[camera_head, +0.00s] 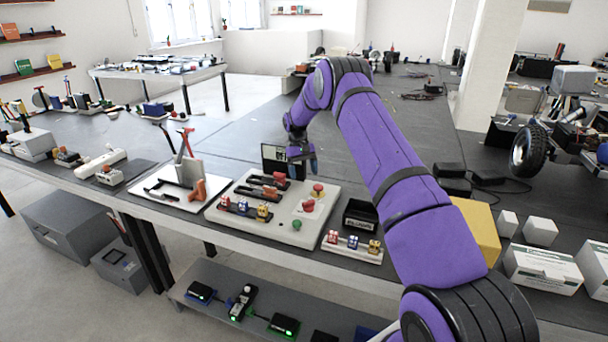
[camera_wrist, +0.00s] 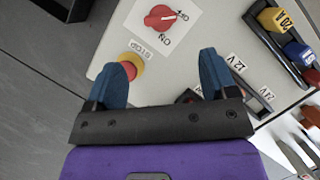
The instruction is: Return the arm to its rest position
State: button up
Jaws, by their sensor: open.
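My purple arm (camera_head: 385,155) reaches from the lower right over the long dark table, bends at the elbow and drops toward the back of a white control panel (camera_head: 253,228). My gripper (camera_head: 302,163) hangs above the panel's back edge, beside a small dark box. In the wrist view, my gripper's two blue fingers (camera_wrist: 164,75) are spread with nothing between them. Beyond them lie a red rotary switch (camera_wrist: 160,17), a red stop button on a yellow base (camera_wrist: 130,66), partly hidden by the left finger, and a 12V label.
A black bin (camera_head: 361,216) and a small fuse rack (camera_head: 352,247) stand right of the panel. A white board with a red-handled clamp (camera_head: 186,160) lies to its left. A yellow box (camera_head: 478,230) and white boxes (camera_head: 541,268) stand at the right. The table behind is mostly clear.

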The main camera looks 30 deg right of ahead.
dwell(0.3)
jog(key=s+a+r+t, duration=0.1)
jog(key=s+a+r, duration=0.35)
jog(key=r, duration=0.65)
jog(key=s+a+r+t, duration=0.25)
jog(key=s+r, duration=0.35)
jog(key=r, duration=0.4)
jog(key=s+a+r+t, duration=0.1)
jog(key=s+a+r, duration=0.4)
jog(key=r, duration=0.6)
jog(key=s+a+r+n+t, duration=0.1)
jog(key=s+a+r, duration=0.15)
jog(key=s, duration=0.65)
jog(key=s+a+r+t, duration=0.2)
jog(key=s+r, duration=0.2)
jog(key=s, duration=0.5)
jog(key=s+a+f+t, duration=0.1)
jog(key=s, duration=0.7)
jog(key=s+a+f+t, duration=0.1)
jog(key=s+f, duration=0.1)
jog(key=s, duration=0.6)
jog(key=shift+a+f, duration=0.2)
jog(key=shift+f, duration=0.1)
